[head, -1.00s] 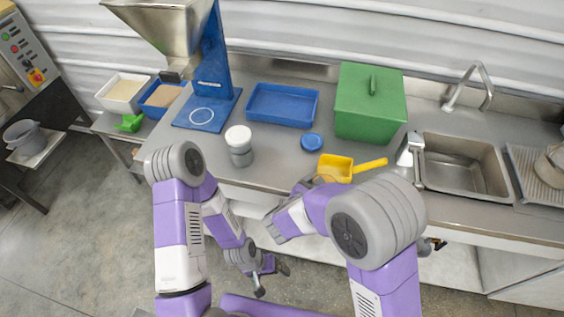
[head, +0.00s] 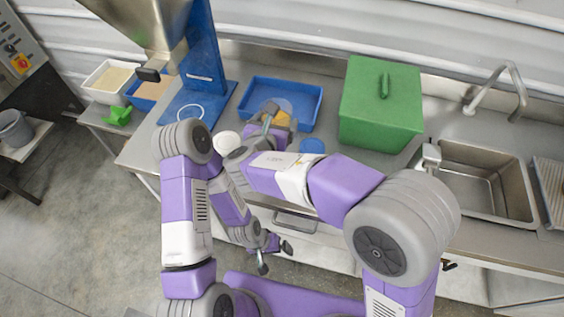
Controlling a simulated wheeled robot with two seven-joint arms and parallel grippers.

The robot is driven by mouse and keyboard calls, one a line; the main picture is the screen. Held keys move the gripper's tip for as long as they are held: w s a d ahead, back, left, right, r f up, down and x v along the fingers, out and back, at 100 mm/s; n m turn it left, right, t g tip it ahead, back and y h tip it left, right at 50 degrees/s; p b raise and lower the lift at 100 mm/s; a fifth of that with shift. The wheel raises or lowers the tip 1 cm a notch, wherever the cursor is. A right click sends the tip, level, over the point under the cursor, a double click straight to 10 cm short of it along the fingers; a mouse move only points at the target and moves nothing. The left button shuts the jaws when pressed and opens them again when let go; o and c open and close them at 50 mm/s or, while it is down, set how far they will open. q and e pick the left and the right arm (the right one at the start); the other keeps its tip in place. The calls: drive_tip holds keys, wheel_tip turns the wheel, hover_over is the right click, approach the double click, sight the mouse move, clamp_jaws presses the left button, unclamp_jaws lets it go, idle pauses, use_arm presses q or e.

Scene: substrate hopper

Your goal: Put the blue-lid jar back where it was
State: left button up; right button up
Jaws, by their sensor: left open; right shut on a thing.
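My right gripper (head: 270,110) reaches over the near part of the blue tray (head: 252,86). It is shut on what looks like the yellow scoop (head: 282,118), mostly hidden by the gripper. A pale, translucent round shape (head: 285,103) shows beside it; I cannot tell what it is. A white-lid jar (head: 227,140) stands left of my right wrist, mostly hidden. My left gripper (head: 272,254) is open and empty, low in front of the counter.
A green lidded box (head: 382,108) stands behind and right of the blue lid. A steel sink (head: 485,180) with a tap is at the right. The hopper (head: 150,30) on its blue stand is at the left. My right arm covers the counter's front middle.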

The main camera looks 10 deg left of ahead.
wheel_tip(320, 180, down, 6)
drive_tip(key=b, duration=0.6)
drive_tip(key=shift+f, duration=0.25)
wheel_tip(320, 180, down, 10)
drive_tip(key=b, duration=0.3)
drive_tip(key=shift+b, duration=0.3)
drive_tip(key=shift+r, duration=0.1)
drive_tip(key=shift+f, duration=0.25)
drive_tip(key=o, duration=1.2)
drive_tip(key=shift+o, duration=0.2)
